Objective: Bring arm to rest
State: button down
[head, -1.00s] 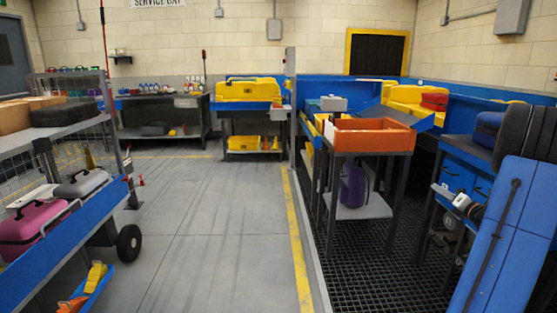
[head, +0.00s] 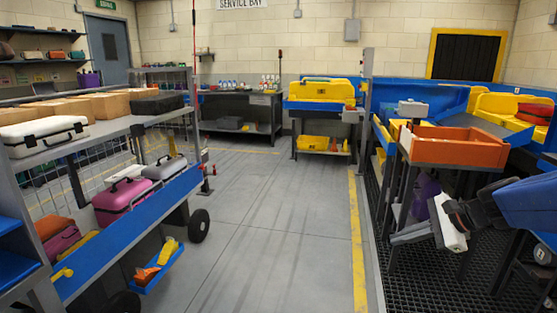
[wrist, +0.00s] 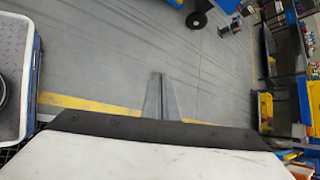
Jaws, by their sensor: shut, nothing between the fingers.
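My gripper (wrist: 161,78) shows in the wrist view as two grey fingers pressed together, with no object between them. Behind them are the black band and white housing of my wrist. In the head view my gripper (head: 397,240) is at the lower right, in front of the stand that holds the orange tray (head: 452,154), and points left. My white wrist part and dark arm links reach in from the right edge. Whether the gripper touches the stand cannot be told.
A cart (head: 150,214) with boxes and cases stands at the left. A purple bag (head: 425,190) sits on the stand's lower shelf, partly hidden by my arm. The grey floor (head: 262,225) between is open.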

jog(key=s+a+f+n+h, duration=0.1)
jog(key=s+n+h, duration=0.1)
jog(key=s+n, duration=0.4)
jog(key=s+a+f+n+g+h, duration=0.1)
jog(key=s+n+h, duration=0.1)
jog(key=s+n, duration=0.4)
jog(key=s+a+f+n+h, duration=0.1)
jog(key=s+f+n+h, duration=0.1)
jog(key=s+n, duration=0.4)
jog(key=s+h, duration=0.1)
jog(key=s, duration=0.2)
jog(key=shift+s+a, duration=0.25)
jog(key=shift+a, duration=0.15)
jog(key=shift+d, duration=0.15)
